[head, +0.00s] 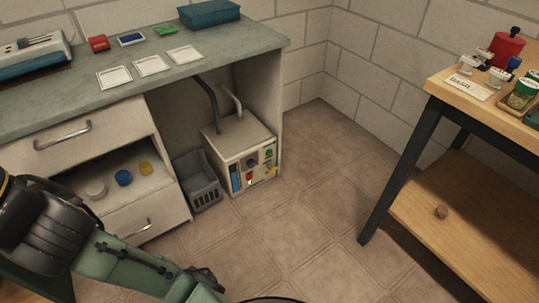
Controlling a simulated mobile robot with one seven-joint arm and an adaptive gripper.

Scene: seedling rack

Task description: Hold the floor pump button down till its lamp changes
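The floor pump (230,140) is a cream box on the floor under the counter, right of the drawers. Two hoses rise from its top. Its front panel carries a blue strip (237,178), a red part (249,176), a green round part (268,154) and a small bright spot just below the red part. The panel is too small to tell which part is the button and which the lamp. My arm crosses the lower left, apart from the pump, and runs off the bottom edge. I cannot make out my gripper's fingers.
A grey basket (196,180) stands against the pump's left side. An open drawer (107,180) holds small jars. A wooden bench (470,215) with dark legs stands at the right. The tiled floor (285,225) between is clear. The counter (215,60) overhangs the pump.

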